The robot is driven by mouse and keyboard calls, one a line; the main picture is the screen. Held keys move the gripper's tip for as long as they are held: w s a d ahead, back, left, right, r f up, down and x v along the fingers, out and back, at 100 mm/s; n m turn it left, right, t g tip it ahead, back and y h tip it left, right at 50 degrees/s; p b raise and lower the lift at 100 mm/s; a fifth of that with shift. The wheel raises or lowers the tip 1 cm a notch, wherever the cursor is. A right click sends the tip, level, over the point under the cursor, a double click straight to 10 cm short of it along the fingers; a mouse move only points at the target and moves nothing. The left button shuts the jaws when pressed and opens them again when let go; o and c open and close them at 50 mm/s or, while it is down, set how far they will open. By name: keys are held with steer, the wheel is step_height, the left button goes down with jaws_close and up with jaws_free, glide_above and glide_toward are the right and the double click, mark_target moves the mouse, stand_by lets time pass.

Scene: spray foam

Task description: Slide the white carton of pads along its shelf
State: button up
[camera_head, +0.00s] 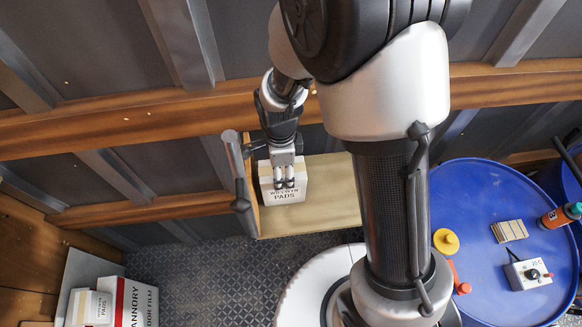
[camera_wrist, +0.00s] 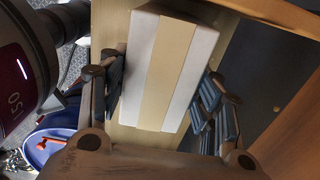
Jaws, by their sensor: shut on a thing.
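The white carton of pads (camera_head: 283,190) stands on a light wooden shelf (camera_head: 330,205), near the shelf's left end board. Its printed front reads "PADS", and a tan strip runs along its top. My gripper (camera_head: 287,182) reaches down over the carton from behind and above. In the wrist view the carton (camera_wrist: 168,65) fills the space between the two fingers of my gripper (camera_wrist: 160,105), with one finger along each side. The gripper is shut on it. The carton's underside is hidden, so I cannot tell whether it touches the shelf.
The shelf is bare to the right of the carton, until my arm hides it. White cartons (camera_head: 115,303) stand at lower left. Wooden rails (camera_head: 100,125) cross the wall behind.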

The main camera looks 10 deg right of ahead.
steer(key=shift+a, duration=0.4)
steer(key=o, duration=1.3)
steer(key=shift+o, duration=0.2)
step_height(320, 180, up, 12)
